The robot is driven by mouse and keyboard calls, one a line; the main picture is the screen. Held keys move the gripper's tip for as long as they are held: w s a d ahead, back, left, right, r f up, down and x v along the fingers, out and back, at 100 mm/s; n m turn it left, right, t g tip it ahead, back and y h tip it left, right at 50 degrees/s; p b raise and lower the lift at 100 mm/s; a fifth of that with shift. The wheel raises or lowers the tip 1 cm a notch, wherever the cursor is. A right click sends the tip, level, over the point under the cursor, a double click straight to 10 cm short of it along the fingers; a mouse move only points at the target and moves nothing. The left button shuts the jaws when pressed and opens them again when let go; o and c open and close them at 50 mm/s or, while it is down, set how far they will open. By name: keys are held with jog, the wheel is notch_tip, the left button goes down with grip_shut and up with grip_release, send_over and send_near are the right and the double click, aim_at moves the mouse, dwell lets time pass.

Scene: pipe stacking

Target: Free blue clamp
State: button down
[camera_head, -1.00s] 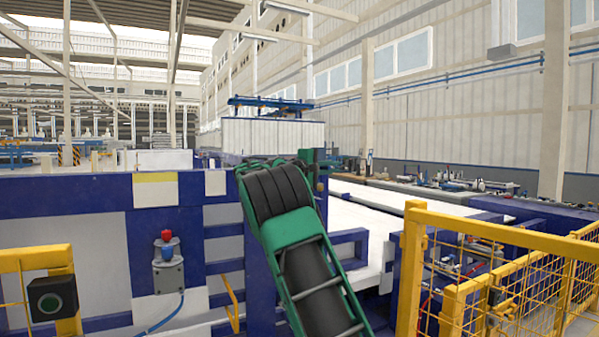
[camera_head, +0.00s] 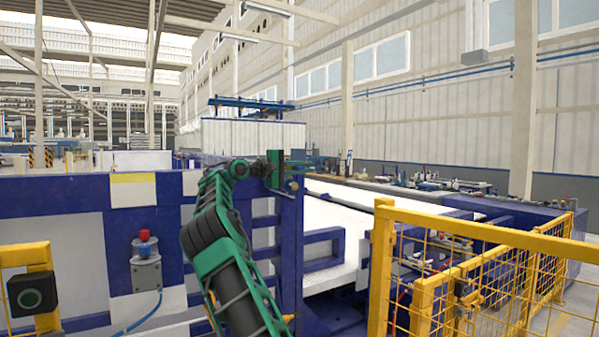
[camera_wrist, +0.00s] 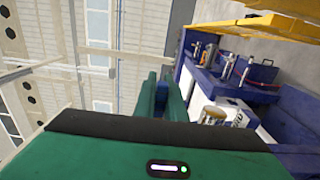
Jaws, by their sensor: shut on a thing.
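My green gripper (camera_head: 303,163) is near the top of a dark blue post of the machine. It points away to the right in the head view, and its fingertips are small there. In the wrist view its two green fingers (camera_wrist: 162,86) are close together, with a small blue piece (camera_wrist: 161,99) between them. This appears to be the blue clamp, and the gripper is shut on it. Most of it is hidden by the fingers and the gripper body. In the head view I cannot make out the clamp.
A blue machine frame (camera_head: 289,235) stands close beside my arm, with a white bed (camera_head: 350,215) behind it. A yellow mesh fence (camera_head: 470,290) stands at the right. A yellow post with a button box (camera_head: 33,294) is at the lower left. Several metal parts stand at the right in the wrist view.

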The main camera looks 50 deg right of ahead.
jog(key=shift+w+f, duration=0.1)
jog(key=shift+f, duration=0.1)
jog(key=c, duration=1.8)
grip_release()
jog(key=shift+a, duration=0.1)
jog(key=shift+r, duration=0.1)
jog(key=v, duration=1.1)
jog(key=shift+w, duration=0.2)
